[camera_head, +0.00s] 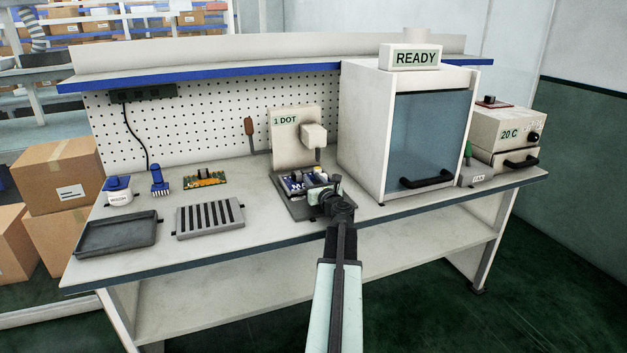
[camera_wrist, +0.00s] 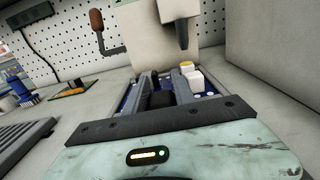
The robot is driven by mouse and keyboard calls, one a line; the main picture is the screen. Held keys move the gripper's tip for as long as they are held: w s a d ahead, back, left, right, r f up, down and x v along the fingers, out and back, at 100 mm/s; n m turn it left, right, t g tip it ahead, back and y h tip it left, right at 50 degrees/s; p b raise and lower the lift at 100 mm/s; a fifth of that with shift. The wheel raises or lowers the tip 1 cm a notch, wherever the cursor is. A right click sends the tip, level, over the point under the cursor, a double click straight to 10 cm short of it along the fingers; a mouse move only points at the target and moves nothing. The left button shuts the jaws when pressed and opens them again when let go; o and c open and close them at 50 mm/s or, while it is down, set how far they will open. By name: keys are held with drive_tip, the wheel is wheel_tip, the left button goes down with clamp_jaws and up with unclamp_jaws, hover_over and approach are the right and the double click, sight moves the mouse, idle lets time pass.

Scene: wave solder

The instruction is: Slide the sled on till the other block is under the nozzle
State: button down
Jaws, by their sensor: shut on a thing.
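The dispenser (camera_head: 290,150) stands at the back of the bench with a sign reading "1 DOT". Its nozzle head (camera_head: 313,133) juts forward, and its lower end shows in the wrist view (camera_wrist: 182,38). Below it is the dark sled (camera_head: 299,208), carrying a blue board (camera_head: 291,184) with small parts. White blocks (camera_wrist: 194,78) on the board show near the nozzle's line in the wrist view; exact alignment is unclear. My gripper (camera_head: 324,196) is at the sled's front right. Its grey fingers (camera_wrist: 163,92) are closed around a black part, seemingly the sled's grip.
A slotted rack (camera_head: 208,218), a dark tray (camera_head: 117,234) and a green board (camera_head: 204,179) lie to the left. A glass-fronted cabinet (camera_head: 428,145) reading "READY" stands close on the right.

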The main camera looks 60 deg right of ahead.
sight(308, 172)
drive_tip(key=x, duration=0.5)
drive_tip(key=shift+w+d, duration=0.25)
drive_tip(key=shift+d, duration=0.15)
drive_tip(key=c, duration=1.3)
unclamp_jaws()
drive_tip(key=shift+a, duration=0.15)
drive_tip(key=shift+s+a, duration=0.2)
drive_tip(key=shift+s, duration=0.1)
drive_tip(key=v, duration=0.7)
drive_tip(key=shift+s, duration=0.1)
